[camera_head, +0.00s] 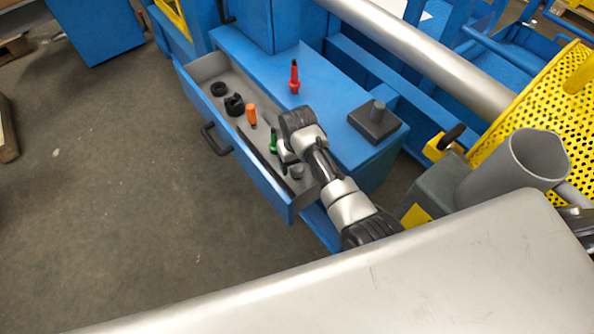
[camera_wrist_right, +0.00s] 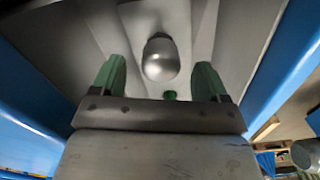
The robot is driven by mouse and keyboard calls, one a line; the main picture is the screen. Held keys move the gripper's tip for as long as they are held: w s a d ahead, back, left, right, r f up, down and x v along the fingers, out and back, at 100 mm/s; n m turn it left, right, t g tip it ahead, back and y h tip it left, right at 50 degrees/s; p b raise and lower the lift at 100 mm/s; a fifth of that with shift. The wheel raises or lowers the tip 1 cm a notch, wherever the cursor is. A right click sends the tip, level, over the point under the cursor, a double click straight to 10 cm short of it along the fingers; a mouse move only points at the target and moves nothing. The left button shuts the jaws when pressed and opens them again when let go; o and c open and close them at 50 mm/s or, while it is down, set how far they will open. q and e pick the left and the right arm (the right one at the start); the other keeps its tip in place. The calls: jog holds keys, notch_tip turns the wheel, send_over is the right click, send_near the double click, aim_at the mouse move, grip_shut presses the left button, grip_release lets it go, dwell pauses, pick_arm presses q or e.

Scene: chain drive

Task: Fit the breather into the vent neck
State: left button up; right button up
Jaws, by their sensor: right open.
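A small grey round-topped part (camera_head: 297,171), which may be the breather, stands in the open blue drawer near its right end. A metallic rounded knob (camera_wrist_right: 160,58), likely the same part, shows between the green fingers in the right wrist view. My right gripper (camera_wrist_right: 160,80) is open, with its fingers apart on either side of the knob and not visibly touching it. In the head view my right gripper (camera_head: 286,156) is over the drawer, partly hidden by its wrist. An open-topped grey cylinder (camera_head: 512,165) at the right may be the vent neck; I cannot be sure.
A red tool (camera_head: 294,77) and a dark block with a grey peg (camera_head: 377,118) stand on the blue cabinet top. A yellow perforated guard (camera_head: 530,90) rises at right.

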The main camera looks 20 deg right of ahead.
aim_at(298, 175)
notch_tip(298, 175, down, 4)
jog(key=shift+r+b, duration=0.1)
jog(key=shift+b, duration=0.5)
jog(key=shift+f, duration=0.6)
pick_arm(q)
jog(key=w, duration=0.2)
jog(key=shift+w+d+f, duration=0.25)
jog(key=shift+w, duration=0.1)
pick_arm(e)
jog(key=shift+s, duration=0.15)
jog(key=shift+f, duration=0.1)
jog(key=shift+s+f, duration=0.1)
jog(key=shift+s, duration=0.05)
jog(key=c, duration=1)
